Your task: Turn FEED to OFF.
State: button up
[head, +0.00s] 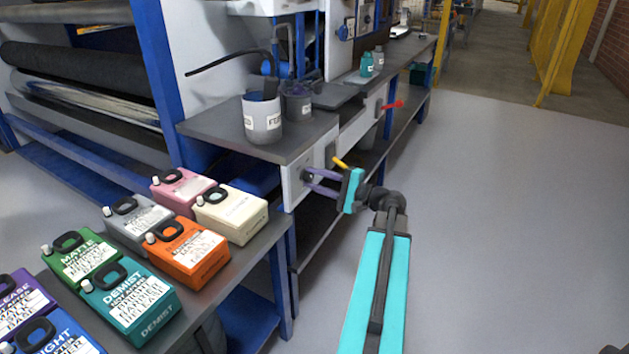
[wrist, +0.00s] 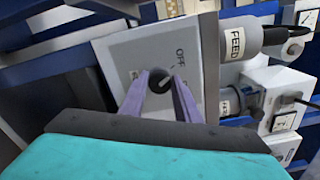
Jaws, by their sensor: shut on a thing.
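A black round knob (wrist: 161,82) with a pale pointer line sits on a white panel (wrist: 130,50) in the wrist view. The word OFF is printed on the panel beside it; another label to its left is too small to read, and I cannot tell exactly where the pointer aims. My gripper (wrist: 164,84) has its two purple fingers shut on the knob, one on each side. In the head view my gripper (head: 309,180) reaches the front of the white control box (head: 296,196) under the bench edge; the knob is hidden there by the fingers.
A grey pot labelled FEED (wrist: 238,42) is right of the panel in the wrist view. In the head view, a yellow lever (head: 341,162) is close to my gripper and a red handle (head: 393,105) is farther back. Several jugs stand at left; floor at right is clear.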

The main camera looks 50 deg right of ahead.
jog(key=o, duration=1)
jog(key=shift+o, duration=0.2)
jog(key=shift+s, duration=0.1)
jog(key=p+v, duration=0.1)
jog(key=v, duration=1.2)
jog(key=shift+s+p, duration=0.35)
jog(key=shift+f, duration=0.1)
